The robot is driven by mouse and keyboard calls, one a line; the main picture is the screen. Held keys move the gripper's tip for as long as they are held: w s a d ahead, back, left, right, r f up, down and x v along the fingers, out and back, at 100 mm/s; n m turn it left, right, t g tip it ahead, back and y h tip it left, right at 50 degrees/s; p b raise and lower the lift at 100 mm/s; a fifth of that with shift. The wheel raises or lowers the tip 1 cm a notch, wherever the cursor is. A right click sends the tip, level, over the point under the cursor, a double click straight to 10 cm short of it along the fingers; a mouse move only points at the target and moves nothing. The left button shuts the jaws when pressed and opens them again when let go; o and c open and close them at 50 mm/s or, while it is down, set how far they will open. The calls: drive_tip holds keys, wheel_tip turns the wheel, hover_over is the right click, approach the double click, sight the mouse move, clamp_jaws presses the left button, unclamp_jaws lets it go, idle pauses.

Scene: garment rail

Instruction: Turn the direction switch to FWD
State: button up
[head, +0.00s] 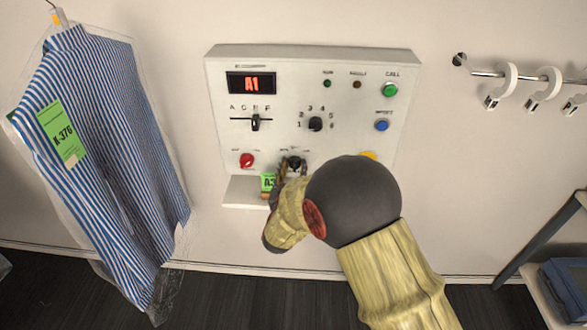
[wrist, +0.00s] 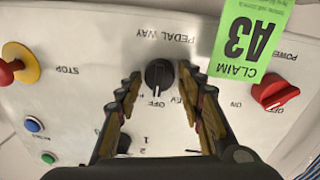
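My gripper (wrist: 160,78) is open, with one finger on each side of the knob and visible gaps between. In the head view the knob (head: 294,162) is partly covered by my gripper (head: 291,173) and arm.
A red power switch (wrist: 275,92) and green A3 claim tag (wrist: 245,38) sit close beside the fingers. A red stop button (wrist: 12,72) is on the other side. A selector knob (head: 315,124) and slider (head: 255,122) are above. A bagged striped shirt (head: 100,130) hangs left.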

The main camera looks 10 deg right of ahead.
drive_tip(key=shift+c, duration=0.9)
drive_tip(key=c, duration=0.7)
drive_tip(key=shift+m, duration=0.3)
drive_tip(key=m+b, duration=0.3)
drive_tip(key=shift+f, duration=0.1)
drive_tip(key=shift+m+y+b, duration=0.3)
drive_tip(key=shift+m+b, duration=1.45)
drive_tip(key=shift+m, duration=0.25)
drive_tip(key=shift+d, duration=0.1)
drive_tip(key=o, duration=0.9)
